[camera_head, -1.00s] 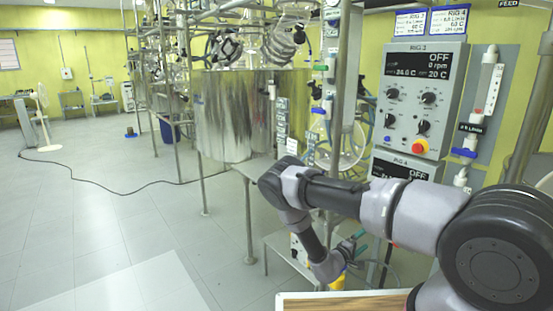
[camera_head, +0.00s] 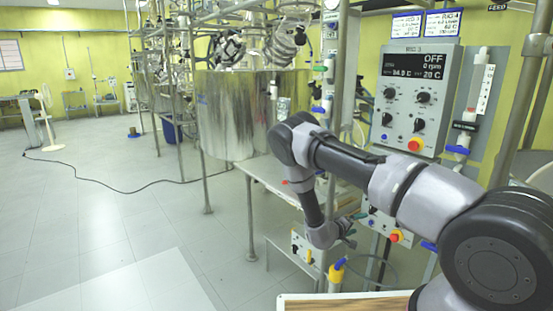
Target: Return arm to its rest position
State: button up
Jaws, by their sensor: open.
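My arm reaches in from the lower right, bent at a raised elbow near the middle of the camera_head view. Its forearm hangs down from the elbow to the wrist. My gripper (camera_head: 352,222) is at the end of the wrist, small and partly hard to make out against the bench behind it. It is open, and I see nothing held in it. It appears above and slightly right of a yellow-topped item (camera_head: 338,272), with a visible gap in the picture.
The RIG 3 control box (camera_head: 418,98) reads OFF and 0 rpm. A large metal tank (camera_head: 235,115) stands left of my elbow, among steel frame posts. A wood-topped surface (camera_head: 345,302) is at the bottom. Open tiled floor (camera_head: 120,215) lies left, crossed by a black cable.

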jog(key=w+a+r+m+y, duration=0.3)
jog(key=r, duration=0.6)
jog(key=w+a+r+m+y, duration=0.2)
jog(key=a+r+y, duration=0.15)
jog(key=r, duration=0.55)
jog(key=s+a+r+m+y, duration=0.1)
jog(key=s+r+y, duration=0.2)
jog(key=r, duration=0.7)
jog(key=s+a+r+m+y, duration=0.1)
jog(key=s+a+r+y, duration=0.15)
jog(key=r, duration=0.75)
jog(key=s+r+g+y, duration=0.1)
jog(key=s+r, duration=0.5)
jog(key=s, duration=0.3)
jog(key=s+r+y, duration=0.2)
jog(key=s+r, duration=0.5)
jog(key=s, duration=0.1)
jog(key=s+d+r+m+g+h, duration=0.1)
jog(key=s+d, duration=0.2)
jog(key=s, duration=1.4)
jog(key=shift+s+r, duration=0.2)
jog(key=shift+s, duration=0.2)
